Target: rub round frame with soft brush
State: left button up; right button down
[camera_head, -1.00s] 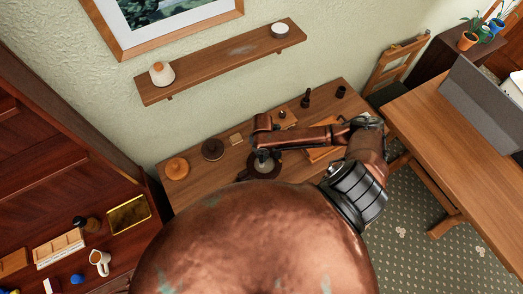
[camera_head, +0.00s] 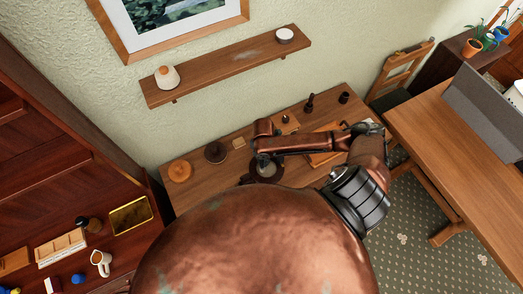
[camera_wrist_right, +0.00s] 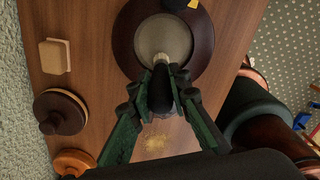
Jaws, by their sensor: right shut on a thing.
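The round frame (camera_wrist_right: 203,42) is a dark brown ring around a grey disc, lying flat on the wooden side table. It also shows in the head view (camera_head: 277,177), partly hidden by my arm. My right gripper (camera_wrist_right: 163,78) has its green fingers shut on the dark handle of the soft brush (camera_wrist_right: 164,90). The brush's pale head reaches the near part of the grey disc; I cannot tell whether it touches. In the head view my right gripper (camera_head: 262,160) is small and dark above the frame. My left gripper is not in view.
On the side table (camera_head: 200,193) stand an orange round object (camera_head: 179,170), a dark round lidded object (camera_head: 215,152), a small beige block (camera_head: 239,142) and a dark bottle (camera_head: 309,104). A wall shelf (camera_head: 225,68) hangs above. A pale speckled patch (camera_wrist_right: 156,143) marks the tabletop.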

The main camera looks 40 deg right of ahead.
notch_tip(320, 180, up, 6)
jog(key=p, duration=0.4)
jog(key=shift+f, duration=0.25)
jog(key=shift+r+p, duration=0.45)
jog(key=shift+r, duration=0.55)
